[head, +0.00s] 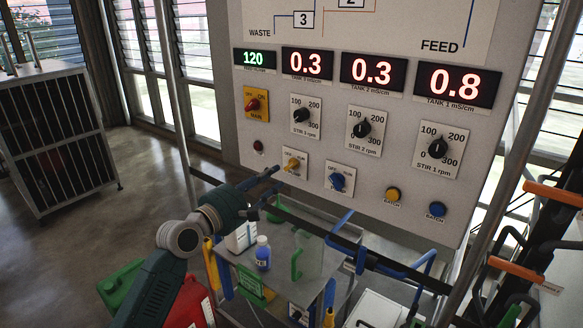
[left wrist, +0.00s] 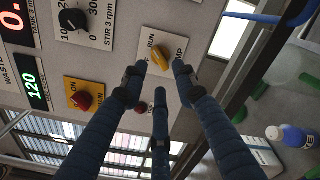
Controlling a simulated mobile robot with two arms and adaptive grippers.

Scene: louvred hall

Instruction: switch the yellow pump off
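The yellow pump knob (head: 292,164) sits on a small white plate low on the grey control panel (head: 240,110). It also shows in the left wrist view (left wrist: 158,58), with RUN and OFF lettering beside it; its exact setting is too small to tell. My left gripper (head: 268,190) is just below and left of the knob in the head view. In the left wrist view its fingers (left wrist: 160,76) are spread and empty, with the knob just beyond the tips. I see no contact. My right gripper is not in view.
A red main switch (head: 254,104), black stir knobs (head: 437,148) and a blue knob (head: 337,181) are near the pump knob. Below stands a cart (head: 285,245) with a blue-labelled bottle (head: 263,253). Blue pipe handles and orange-topped parts (head: 515,268) crowd the lower right.

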